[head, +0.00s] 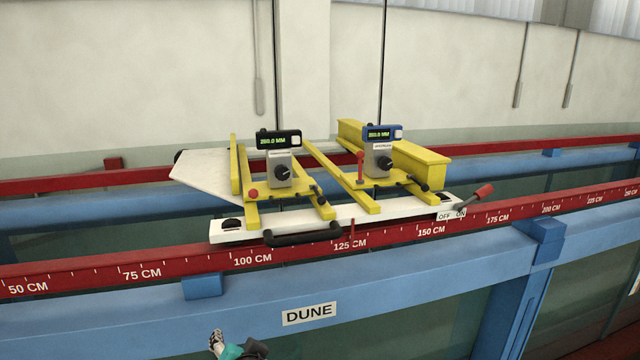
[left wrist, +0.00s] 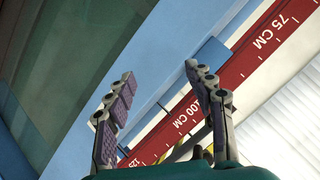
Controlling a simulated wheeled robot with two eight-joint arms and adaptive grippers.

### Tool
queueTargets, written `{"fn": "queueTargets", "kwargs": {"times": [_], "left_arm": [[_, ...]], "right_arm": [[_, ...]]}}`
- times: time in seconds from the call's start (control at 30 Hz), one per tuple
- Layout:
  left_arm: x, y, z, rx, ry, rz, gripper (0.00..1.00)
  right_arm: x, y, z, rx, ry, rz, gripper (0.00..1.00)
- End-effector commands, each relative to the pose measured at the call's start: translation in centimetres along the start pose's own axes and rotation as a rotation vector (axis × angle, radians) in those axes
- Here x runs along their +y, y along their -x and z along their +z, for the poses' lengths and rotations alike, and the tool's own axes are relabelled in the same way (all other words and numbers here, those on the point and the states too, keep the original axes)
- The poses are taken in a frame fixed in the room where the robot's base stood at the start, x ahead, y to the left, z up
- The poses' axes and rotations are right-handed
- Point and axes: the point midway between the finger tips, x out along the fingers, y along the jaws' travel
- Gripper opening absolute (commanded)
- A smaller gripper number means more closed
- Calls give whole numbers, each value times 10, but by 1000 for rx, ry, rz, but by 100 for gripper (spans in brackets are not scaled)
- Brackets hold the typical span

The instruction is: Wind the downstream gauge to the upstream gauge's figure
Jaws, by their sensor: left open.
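Two gauges stand on yellow frames across the flume. The left one has a black display (head: 278,139) and a grey box with a dark knob (head: 283,172). The right one has a blue display (head: 382,133), a label that seems to read upstream, and its own knob (head: 385,163). Both displays seem to show about 260 MM, but the digits are too small to be certain. My left gripper (head: 218,342) is at the bottom edge of the head view, below the rail and well short of the gauges. In the left wrist view its fingers (left wrist: 160,75) are apart and empty.
A white carriage (head: 225,235) with a black handle (head: 303,235) carries the frames on red rails (head: 75,276) marked in CM. A red-tipped lever (head: 482,192) stands at its OFF/ON plate. A blue beam (head: 400,291) with a DUNE label runs in front.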

Motion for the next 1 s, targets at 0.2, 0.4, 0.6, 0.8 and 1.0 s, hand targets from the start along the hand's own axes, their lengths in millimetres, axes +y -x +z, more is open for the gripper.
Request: {"fn": "queueTargets", "kwargs": {"times": [0.2, 0.4, 0.6, 0.8, 1.0], "left_arm": [[72, -39, 174, -215, 193, 223, 54], [128, -43, 249, -280, 352, 397, 54], [148, -40, 265, -285, 416, 465, 54], [147, -39, 264, -284, 418, 468, 54], [147, -39, 264, -284, 418, 468, 54]], "right_arm": [[0, -75, 54, 0, 0, 0, 30], [0, -111, 80, 0, 0, 0, 30], [0, -120, 86, 0, 0, 0, 30], [0, -118, 84, 0, 0, 0, 30], [0, -118, 84, 0, 0, 0, 30]]}}
